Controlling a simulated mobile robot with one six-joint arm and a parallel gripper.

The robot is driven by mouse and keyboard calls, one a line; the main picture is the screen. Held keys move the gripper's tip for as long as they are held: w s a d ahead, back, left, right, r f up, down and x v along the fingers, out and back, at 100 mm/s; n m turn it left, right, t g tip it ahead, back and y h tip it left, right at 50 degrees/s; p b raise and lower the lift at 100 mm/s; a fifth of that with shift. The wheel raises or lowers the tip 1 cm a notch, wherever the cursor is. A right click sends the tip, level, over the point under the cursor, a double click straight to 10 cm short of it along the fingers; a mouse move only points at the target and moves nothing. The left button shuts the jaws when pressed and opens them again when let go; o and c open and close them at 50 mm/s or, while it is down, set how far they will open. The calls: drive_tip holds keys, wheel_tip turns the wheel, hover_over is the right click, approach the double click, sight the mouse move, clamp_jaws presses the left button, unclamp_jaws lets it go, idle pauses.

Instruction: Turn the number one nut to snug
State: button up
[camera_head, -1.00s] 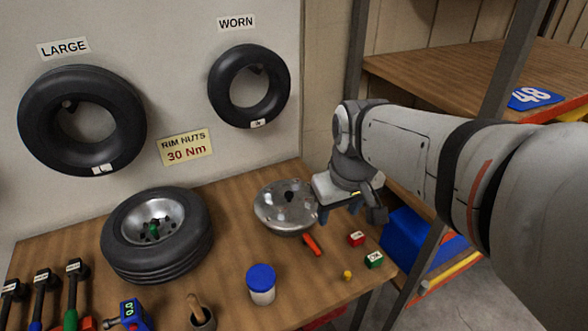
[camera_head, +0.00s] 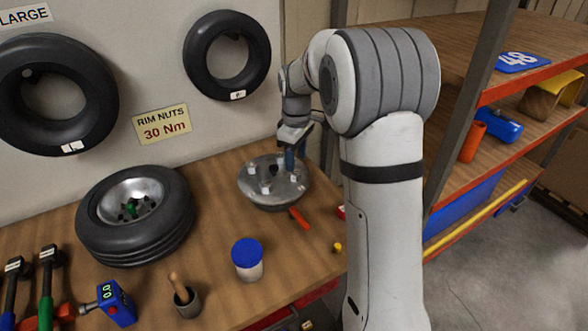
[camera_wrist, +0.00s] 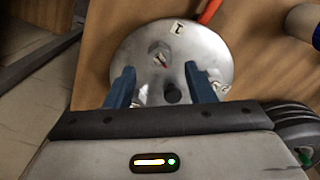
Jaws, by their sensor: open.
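A round silver rim plate (camera_head: 275,196) lies on the wooden bench with nuts and small white tags on it. In the wrist view the plate (camera_wrist: 205,50) fills the middle. A nut (camera_wrist: 160,58) with a small red mark sits between and just beyond my fingertips. A white tag with a mark like a 1 (camera_wrist: 177,28) lies near the plate's edge. A dark round hub (camera_wrist: 172,95) shows between my fingers. My gripper (camera_head: 292,155) points down over the plate's back right; its blue fingers (camera_wrist: 160,75) are open and hold nothing. Contact cannot be told.
An orange-red stick (camera_head: 299,218) lies at the plate's front right. A blue-lidded jar (camera_head: 248,262) stands in front, and a mounted tyre (camera_head: 135,245) to the left. A shelf (camera_head: 490,170) stands to the right. Wrenches (camera_head: 45,280) lie at far left.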

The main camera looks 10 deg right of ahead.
sight(296, 172)
drive_tip(key=shift+f, duration=2.35)
drive_tip(key=shift+c, duration=0.2)
drive_tip(key=c, duration=0.9)
drive_tip(key=shift+a, duration=0.15)
drive_tip(key=shift+c, duration=0.3)
